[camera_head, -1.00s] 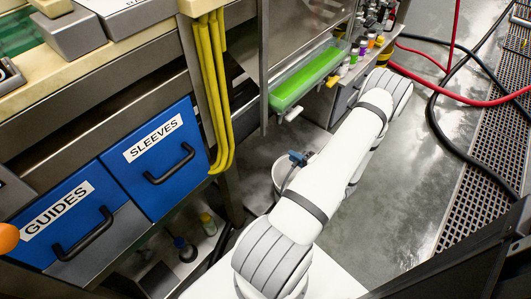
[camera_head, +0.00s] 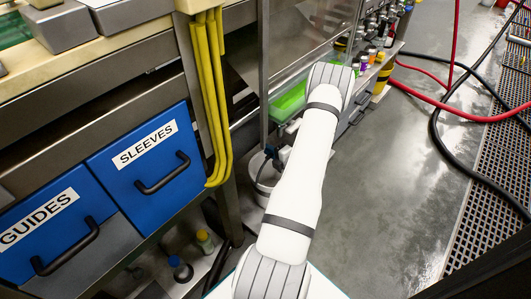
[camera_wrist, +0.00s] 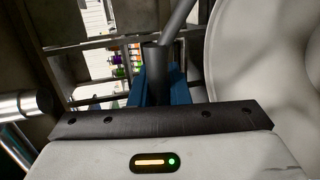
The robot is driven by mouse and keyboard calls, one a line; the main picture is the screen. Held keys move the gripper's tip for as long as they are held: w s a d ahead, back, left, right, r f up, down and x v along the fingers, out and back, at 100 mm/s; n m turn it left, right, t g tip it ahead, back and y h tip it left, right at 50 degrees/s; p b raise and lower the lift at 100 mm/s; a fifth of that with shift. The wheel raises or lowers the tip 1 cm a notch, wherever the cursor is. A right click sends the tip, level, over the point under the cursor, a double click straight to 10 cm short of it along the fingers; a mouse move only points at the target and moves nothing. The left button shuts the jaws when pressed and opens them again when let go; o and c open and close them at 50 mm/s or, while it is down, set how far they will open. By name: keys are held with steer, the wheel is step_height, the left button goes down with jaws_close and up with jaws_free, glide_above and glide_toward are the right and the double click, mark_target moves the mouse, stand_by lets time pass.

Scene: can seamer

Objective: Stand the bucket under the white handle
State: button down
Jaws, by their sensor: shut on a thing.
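The white bucket (camera_head: 264,190) is in the head view, below the green tray and partly hidden by my arm. My gripper (camera_head: 272,152) is at the bucket's top; its blue fingers also show in the wrist view (camera_wrist: 160,88). They are shut on a dark grey grip with a rod rising from it, seemingly the bucket's handle. The bucket's pale curved wall (camera_wrist: 262,70) fills the right of the wrist view. A small white handle (camera_head: 292,127) shows under the green tray, just above and right of my gripper. The bucket's underside is hidden.
The green tray (camera_head: 288,104) is on the machine above the bucket. Blue drawers (camera_head: 150,172) and yellow hoses (camera_head: 214,110) are at left. Small bottles (camera_head: 204,240) stand on a low shelf. Open floor (camera_head: 385,190) lies right of my arm, with red and black hoses beyond.

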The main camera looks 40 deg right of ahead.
steer(key=shift+w+f+b, duration=0.75)
steer(key=shift+w+b, duration=0.15)
steer(key=shift+w, duration=0.2)
steer(key=shift+f, duration=0.1)
steer(key=c, duration=1.4)
jaws_free()
steer(key=shift+o, duration=0.2)
